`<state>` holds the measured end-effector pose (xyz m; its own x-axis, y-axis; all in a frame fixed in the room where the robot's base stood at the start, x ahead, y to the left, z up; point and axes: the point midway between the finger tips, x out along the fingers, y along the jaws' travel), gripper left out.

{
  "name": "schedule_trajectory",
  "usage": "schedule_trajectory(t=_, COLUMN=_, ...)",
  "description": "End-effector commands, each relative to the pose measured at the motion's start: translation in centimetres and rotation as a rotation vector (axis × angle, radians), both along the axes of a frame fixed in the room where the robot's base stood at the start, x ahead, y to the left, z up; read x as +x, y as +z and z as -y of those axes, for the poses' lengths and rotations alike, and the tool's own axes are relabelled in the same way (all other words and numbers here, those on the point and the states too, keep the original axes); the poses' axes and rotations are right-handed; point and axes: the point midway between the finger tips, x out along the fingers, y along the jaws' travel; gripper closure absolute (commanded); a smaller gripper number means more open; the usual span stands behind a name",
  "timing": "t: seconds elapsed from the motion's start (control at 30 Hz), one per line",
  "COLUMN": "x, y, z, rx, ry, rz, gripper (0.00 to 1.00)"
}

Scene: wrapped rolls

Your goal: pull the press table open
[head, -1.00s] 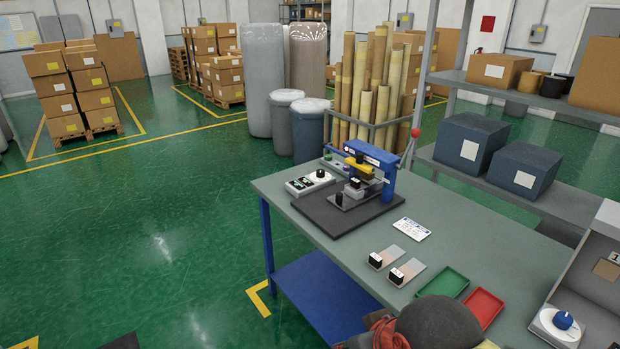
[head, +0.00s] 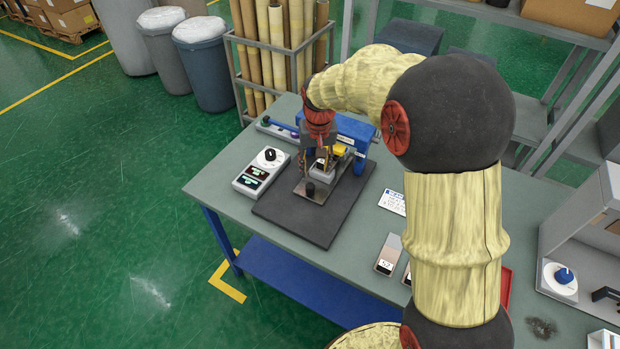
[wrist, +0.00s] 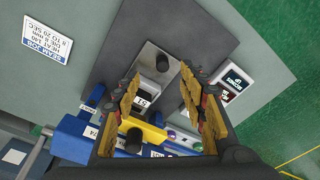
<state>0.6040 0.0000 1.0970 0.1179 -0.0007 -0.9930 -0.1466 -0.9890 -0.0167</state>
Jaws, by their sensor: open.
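The blue press (head: 352,127) with a yellow part stands on a dark mat on the bench. Its press table is a small grey metal plate (head: 322,196) with an upright black knob (head: 310,188) near the front end. In the wrist view the plate (wrist: 172,75) and knob (wrist: 162,62) lie just beyond my fingertips. A pale block with a black, labelled top (wrist: 145,98) sits on the table behind the knob. My gripper (wrist: 162,76) is open and empty, pointing down over the table. In the head view, my gripper (head: 316,163) partly hides the block and press.
A control box with a dial (head: 262,171) stands close left of the mat. A label card (head: 392,202) and sample strips (head: 388,254) lie to the right. My arm hides part of the bench's right side. A rack of rolls (head: 275,55) stands behind the bench.

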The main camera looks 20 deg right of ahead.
Motion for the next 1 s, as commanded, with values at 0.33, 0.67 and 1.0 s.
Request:
schedule_trajectory(t=0.33, x=5.2, y=-8.0, z=0.0, rx=0.003, ry=-0.043, rz=-0.108, gripper=0.58)
schedule_trajectory(t=0.67, x=5.6, y=-11.8, z=0.0, rx=0.003, ry=-0.048, rz=-0.124, gripper=0.58)
schedule_trajectory(t=1.0, x=5.6, y=-16.4, z=0.0, rx=0.002, ry=-0.048, rz=-0.121, gripper=0.58)
